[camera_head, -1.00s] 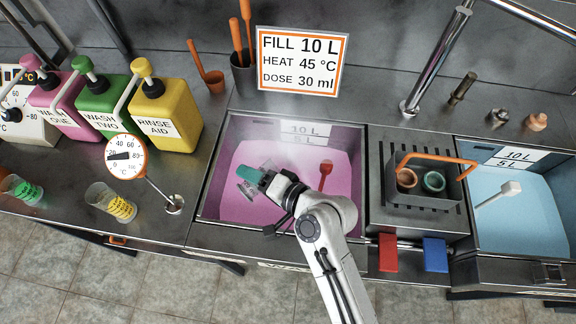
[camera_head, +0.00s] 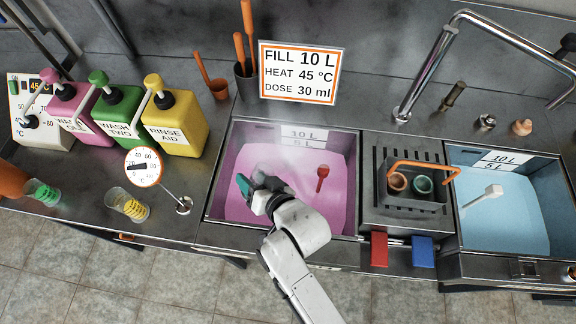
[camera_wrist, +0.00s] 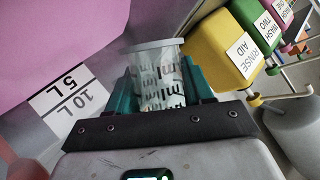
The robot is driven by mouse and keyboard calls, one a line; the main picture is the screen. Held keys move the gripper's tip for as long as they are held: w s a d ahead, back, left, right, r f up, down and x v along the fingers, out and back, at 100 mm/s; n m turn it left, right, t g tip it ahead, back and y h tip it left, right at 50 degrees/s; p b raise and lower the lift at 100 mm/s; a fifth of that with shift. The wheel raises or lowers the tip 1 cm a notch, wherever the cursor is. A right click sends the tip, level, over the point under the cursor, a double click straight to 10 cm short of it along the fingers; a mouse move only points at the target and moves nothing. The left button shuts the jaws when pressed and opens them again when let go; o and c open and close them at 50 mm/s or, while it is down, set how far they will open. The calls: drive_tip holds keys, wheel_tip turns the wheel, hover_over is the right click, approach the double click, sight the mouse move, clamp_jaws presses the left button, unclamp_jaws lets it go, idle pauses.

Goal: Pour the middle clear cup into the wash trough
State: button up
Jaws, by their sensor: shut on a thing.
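My gripper (camera_head: 248,187) is over the wash trough (camera_head: 245,134), which holds pink liquid. In the wrist view, the teal jaws of my gripper (camera_wrist: 160,92) are shut on a clear cup (camera_wrist: 158,75) with black markings. I see no coloured liquid in this cup. In the head view the cup is hidden behind the jaws and wrist, so I cannot tell its tilt there. A clear cup with green contents (camera_head: 45,193) and one with yellow contents (camera_head: 128,206) stand on the left counter.
A dial thermometer (camera_head: 144,167) leans left of the trough. A red scoop (camera_head: 322,173) is in the pink trough. A basket with small pots (camera_head: 410,190) and a blue-liquid trough (camera_head: 503,221) are at right.

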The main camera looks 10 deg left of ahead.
drive_tip(key=shift+s+a+r+n+t, duration=0.3)
drive_tip(key=shift+r+n, duration=0.05)
drive_tip(key=shift+n, duration=0.05)
drive_tip(key=b, duration=0.1)
drive_tip(key=a+n+t+h+b, duration=0.1)
drive_tip(key=shift+s+r+n+b, duration=0.3)
drive_tip(key=shift+s+r, duration=0.05)
drive_tip(key=shift+s+a+r+n+t+h+b, duration=0.15)
drive_tip(key=shift+r+n+t+h+b, duration=0.1)
drive_tip(key=shift+r+n+b, duration=0.25)
drive_tip(key=shift+s+a+r+n+t+h+b, duration=0.2)
drive_tip(key=shift+r+h+b, duration=0.1)
drive_tip(key=shift+b, duration=0.25)
drive_tip(key=shift+d, duration=0.1)
